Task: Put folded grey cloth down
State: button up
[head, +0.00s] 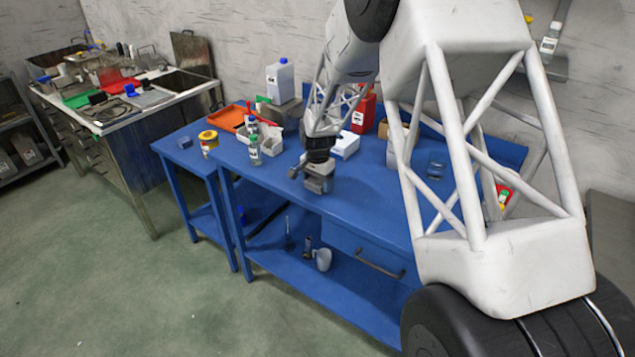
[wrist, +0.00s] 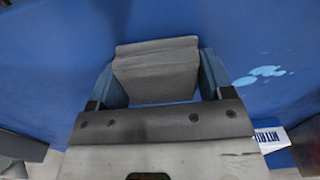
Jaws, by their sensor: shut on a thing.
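The folded grey cloth (wrist: 156,72) is in my gripper (wrist: 156,88), between its two blue-grey fingers in the wrist view. The fingers press on its left and right sides. In the head view my gripper (head: 318,184) is over the front part of the blue workbench (head: 350,203), with the grey cloth hard to tell apart from it. The blue bench top also fills the background of the wrist view. I cannot tell whether the cloth touches the bench top.
A white box (head: 346,144) and a red container (head: 363,112) stand behind my gripper. Bottles (head: 254,150), a light bin (head: 268,140) and an orange tray (head: 230,118) are to its left. Pale wet-looking spots (wrist: 260,74) mark the bench. Bare bench lies right of my gripper.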

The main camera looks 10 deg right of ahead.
jog(key=shift+f, duration=0.4)
